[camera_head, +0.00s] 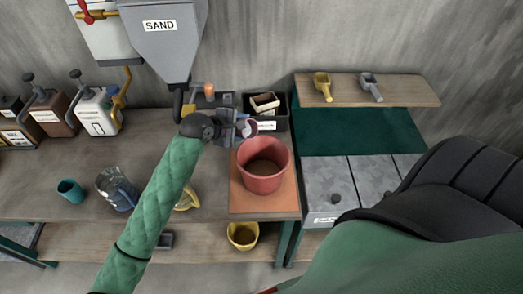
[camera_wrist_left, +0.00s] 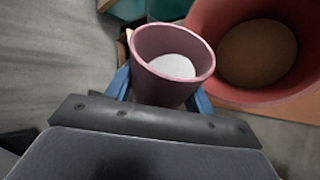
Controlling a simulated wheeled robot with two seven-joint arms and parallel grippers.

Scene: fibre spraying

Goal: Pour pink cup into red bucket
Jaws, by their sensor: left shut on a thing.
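The red bucket (camera_head: 262,180) stands on an orange board (camera_head: 250,203) on the bench and holds brown material inside. It also shows at the upper right of the left wrist view (camera_wrist_left: 210,40). My left gripper (camera_head: 240,128) is shut on the pink cup (camera_head: 250,128), just behind and left of the bucket. In the left wrist view the pink cup (camera_wrist_left: 150,75) sits between blue fingers, with white material inside. The cup looks roughly upright and is beside the bucket, not over it. My right gripper is not in view.
A grey SAND hopper (camera_head: 165,40) hangs above my left arm. A black bin (camera_head: 268,122) stands behind the bucket. A blue jug (camera_head: 116,190) and a teal cup (camera_head: 71,191) stand on the left bench. A yellow bucket (camera_head: 242,236) is below the bench. Scoops lie on the shelf (camera_head: 405,91).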

